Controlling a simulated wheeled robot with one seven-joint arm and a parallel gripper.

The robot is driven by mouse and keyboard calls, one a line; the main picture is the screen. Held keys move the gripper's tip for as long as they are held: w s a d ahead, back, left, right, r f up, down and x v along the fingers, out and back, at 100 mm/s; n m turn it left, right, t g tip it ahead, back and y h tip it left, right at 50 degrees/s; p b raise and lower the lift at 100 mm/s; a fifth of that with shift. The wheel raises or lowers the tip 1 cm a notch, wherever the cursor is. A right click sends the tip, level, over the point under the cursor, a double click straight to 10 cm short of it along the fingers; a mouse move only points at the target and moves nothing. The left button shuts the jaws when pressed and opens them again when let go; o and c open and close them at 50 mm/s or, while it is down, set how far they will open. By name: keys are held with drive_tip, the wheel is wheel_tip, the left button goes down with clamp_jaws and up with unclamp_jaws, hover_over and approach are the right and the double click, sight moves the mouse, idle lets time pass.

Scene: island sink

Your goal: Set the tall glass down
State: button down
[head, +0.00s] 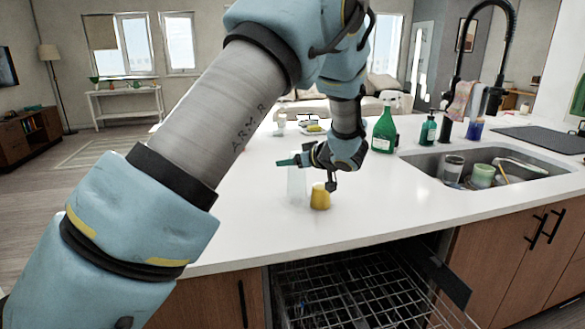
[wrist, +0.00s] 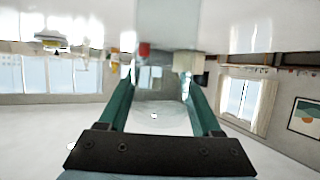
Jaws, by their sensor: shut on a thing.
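The tall glass (head: 297,186) is clear and hard to see against the white island counter (head: 250,225). It looks upright in the head view, beside and to the left of a small yellow cup (head: 320,198). My gripper (head: 291,162) is shut on the glass near its upper part. In the wrist view, the glass (wrist: 162,115) shows between the two green fingers of my gripper (wrist: 160,95). I cannot tell whether the base of the glass touches the counter.
A green bottle (head: 384,130) and a soap bottle (head: 428,130) stand behind, right of my gripper. The sink (head: 520,187) at the right holds several dishes. Below the counter's front edge, a dishwasher rack (head: 365,290) is pulled out. The counter's front left is clear.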

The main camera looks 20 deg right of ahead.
drive_tip(key=shift+f, duration=1.15)
drive_tip(key=shift+f, duration=0.2)
drive_tip(key=shift+c, duration=0.4)
unclamp_jaws()
